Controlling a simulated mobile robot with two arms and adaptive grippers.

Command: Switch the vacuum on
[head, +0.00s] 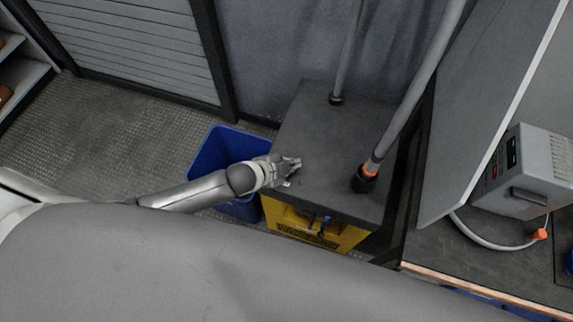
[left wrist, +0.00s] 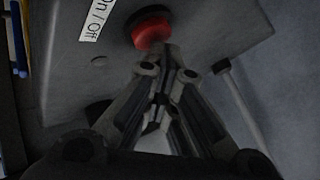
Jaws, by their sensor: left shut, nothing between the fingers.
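The vacuum is a box with a dark grey top (head: 325,135) and a yellow front (head: 345,237), standing upright in the middle of the head view. In the left wrist view a red round button (left wrist: 150,31) sits on its grey top, beside a white "On / Off" label (left wrist: 97,17). My left gripper (head: 295,165) is over the near left part of the top. Its fingers (left wrist: 165,60) are shut and empty, with the tips right at the button's edge; I cannot tell whether they touch it. The button does not show in the head view. My right gripper is not in view.
A grey hose with an orange collar (head: 371,166) and a thinner pipe (head: 343,60) rise from the vacuum's top. A blue bin (head: 212,155) stands left of it. At right is a bench with a grey device (head: 525,175). The floor at left is clear.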

